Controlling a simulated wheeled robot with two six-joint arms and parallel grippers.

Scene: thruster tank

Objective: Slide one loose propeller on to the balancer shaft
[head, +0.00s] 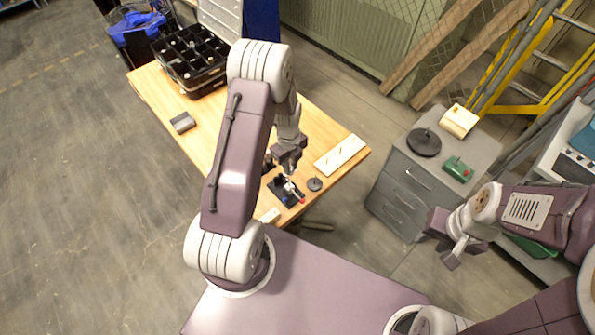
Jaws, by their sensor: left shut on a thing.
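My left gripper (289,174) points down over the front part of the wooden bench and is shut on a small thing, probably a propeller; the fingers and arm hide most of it. Just below it stands a small dark device (281,193), seemingly the balancer, with pale and red bits at its front right. Its shaft is too small to make out, and I cannot tell whether the held thing touches it. A dark round disc (314,184) lies to its right. My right gripper (443,244) hangs off to the right, away from the bench, looking open and empty.
A white slotted strip (340,155) lies at the bench's right edge. A black compartment tray (190,56) and a grey block (183,122) sit further back. A grey drawer cabinet (400,172) holds a black disc (424,142) and a green box (458,168).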

